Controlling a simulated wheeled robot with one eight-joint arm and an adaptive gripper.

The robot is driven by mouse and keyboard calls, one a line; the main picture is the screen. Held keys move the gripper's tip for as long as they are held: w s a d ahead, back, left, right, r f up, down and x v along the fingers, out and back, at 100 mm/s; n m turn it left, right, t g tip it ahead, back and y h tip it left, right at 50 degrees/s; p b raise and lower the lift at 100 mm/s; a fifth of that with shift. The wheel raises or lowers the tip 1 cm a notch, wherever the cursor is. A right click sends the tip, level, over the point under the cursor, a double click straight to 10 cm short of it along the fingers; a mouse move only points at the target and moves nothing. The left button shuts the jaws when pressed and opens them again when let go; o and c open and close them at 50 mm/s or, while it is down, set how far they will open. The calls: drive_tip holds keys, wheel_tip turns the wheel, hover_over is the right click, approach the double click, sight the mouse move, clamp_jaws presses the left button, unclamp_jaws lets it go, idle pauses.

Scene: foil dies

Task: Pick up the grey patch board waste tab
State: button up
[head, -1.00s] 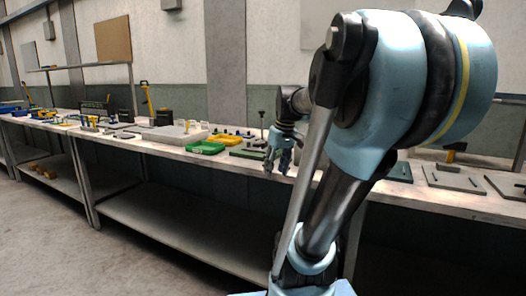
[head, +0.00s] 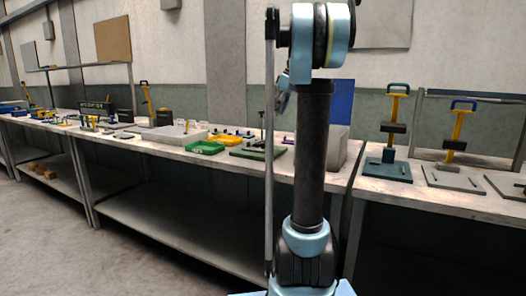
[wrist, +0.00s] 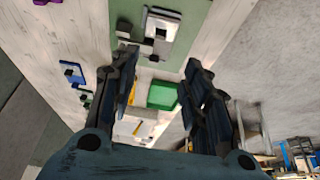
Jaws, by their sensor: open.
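My gripper (wrist: 160,58) is open in the wrist view, with its two dark fingers apart and nothing between them. In the head view it is mostly hidden behind my upright arm. A green base plate (wrist: 125,14) lies on the bench beyond the fingertips, with a white and grey block-like fixture (wrist: 163,32) on it. The green plate also shows in the head view (head: 250,154), left of my arm. I cannot tell the grey patch board waste tab apart from the small grey parts there.
A green tray (head: 205,147) and a yellow tray (head: 226,140) stand left of the plate. A grey box (head: 342,146) stands behind my arm. Yellow-handled presses (head: 398,115) stand on the right bench (head: 400,199). Bare floor lies in front at left.

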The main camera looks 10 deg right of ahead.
sight(264, 149)
drive_tip(key=x, duration=1.7)
drive_tip(key=shift+f, duration=0.1)
drive_tip(key=c, duration=0.8)
